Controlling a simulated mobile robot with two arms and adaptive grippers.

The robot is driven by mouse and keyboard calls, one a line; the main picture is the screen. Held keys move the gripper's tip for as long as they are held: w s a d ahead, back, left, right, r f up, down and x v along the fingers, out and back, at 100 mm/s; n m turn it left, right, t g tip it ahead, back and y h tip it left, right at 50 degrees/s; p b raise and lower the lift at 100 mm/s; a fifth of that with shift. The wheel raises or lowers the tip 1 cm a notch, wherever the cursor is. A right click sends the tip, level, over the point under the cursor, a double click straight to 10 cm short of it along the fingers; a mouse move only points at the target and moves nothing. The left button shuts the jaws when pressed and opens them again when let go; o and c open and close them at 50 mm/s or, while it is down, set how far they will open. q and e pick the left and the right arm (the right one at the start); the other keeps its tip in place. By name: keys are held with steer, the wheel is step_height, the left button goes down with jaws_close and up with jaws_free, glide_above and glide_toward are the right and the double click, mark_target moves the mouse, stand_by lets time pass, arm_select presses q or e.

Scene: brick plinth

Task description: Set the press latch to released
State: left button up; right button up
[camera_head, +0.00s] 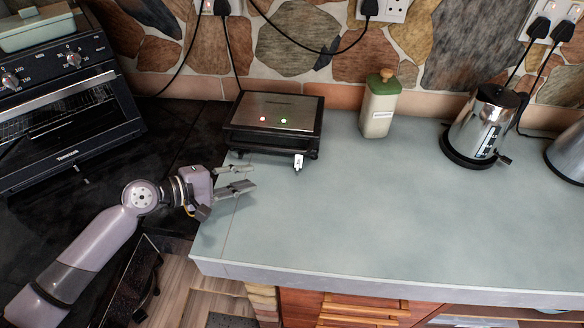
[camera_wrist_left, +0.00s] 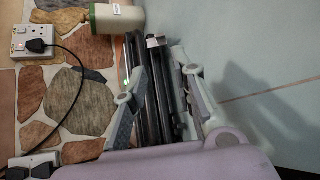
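The press (camera_head: 273,117) is a dark appliance with a silver lid, a red and a green light, near the wall on the counter's left part. Its lid looks shut. The press latch (camera_head: 298,161) is a small pale tab at the front right edge; its setting is too small to tell. My left gripper (camera_head: 251,177) is open and empty, in front of the press and left of the latch, apart from both. In the left wrist view the press (camera_wrist_left: 136,52) shows partly behind the fingers, with a pale-ended part, likely the latch (camera_wrist_left: 153,41). My right gripper is out of view.
A cream canister (camera_head: 380,108) with a wooden knob stands right of the press. A steel kettle (camera_head: 480,122) is farther right. A toaster oven (camera_head: 62,95) stands at the left. The counter (camera_head: 370,220) in front is clear. Cables hang behind the press.

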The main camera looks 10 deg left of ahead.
mark_target(296, 167)
arm_select(q)
steer(key=p+x, duration=0.2)
steer(key=x, duration=1.3)
steer(key=shift+d, duration=0.1)
steer(key=shift+c, duration=0.8)
jaws_close()
